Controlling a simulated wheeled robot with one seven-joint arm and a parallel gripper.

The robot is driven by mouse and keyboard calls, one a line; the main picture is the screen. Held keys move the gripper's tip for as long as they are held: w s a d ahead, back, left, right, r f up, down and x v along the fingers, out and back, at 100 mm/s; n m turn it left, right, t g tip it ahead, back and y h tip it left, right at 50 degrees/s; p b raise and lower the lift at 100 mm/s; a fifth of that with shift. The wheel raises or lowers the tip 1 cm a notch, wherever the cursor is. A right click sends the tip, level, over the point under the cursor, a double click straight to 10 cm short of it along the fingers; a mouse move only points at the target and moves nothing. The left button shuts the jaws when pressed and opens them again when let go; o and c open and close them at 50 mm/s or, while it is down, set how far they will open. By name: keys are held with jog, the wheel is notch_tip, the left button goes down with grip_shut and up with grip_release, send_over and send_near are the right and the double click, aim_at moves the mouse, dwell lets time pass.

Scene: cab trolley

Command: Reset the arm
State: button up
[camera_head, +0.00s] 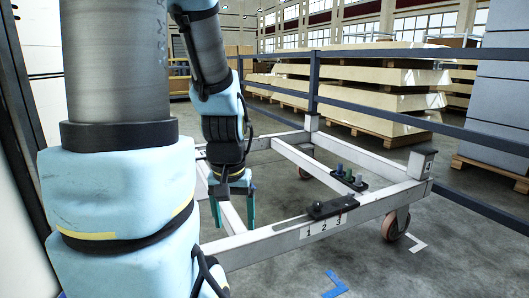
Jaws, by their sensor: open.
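My arm fills the left and middle of the head view, with light blue covers and grey links. My gripper (232,208) hangs at its end, pointing down, with teal fingers apart and nothing visible between them. It is in front of or over the left part of the white trolley frame (270,243); the exact height above it cannot be told. On the trolley's front beam are a black fixture (330,207) and the labels 1, 2 and 3. Several small dark and greenish pegs (349,176) stand on a black plate behind it.
The trolley's corner post (421,162) and caster wheel (395,225) are at the right. A dark railing (314,82) runs behind it. Stacks of boards on pallets (360,88) and grey stacked panels (500,85) stand beyond. Blue (335,285) and white floor marks lie on the open floor in front.

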notch_tip(320, 180, up, 31)
jog(key=p, duration=2.9)
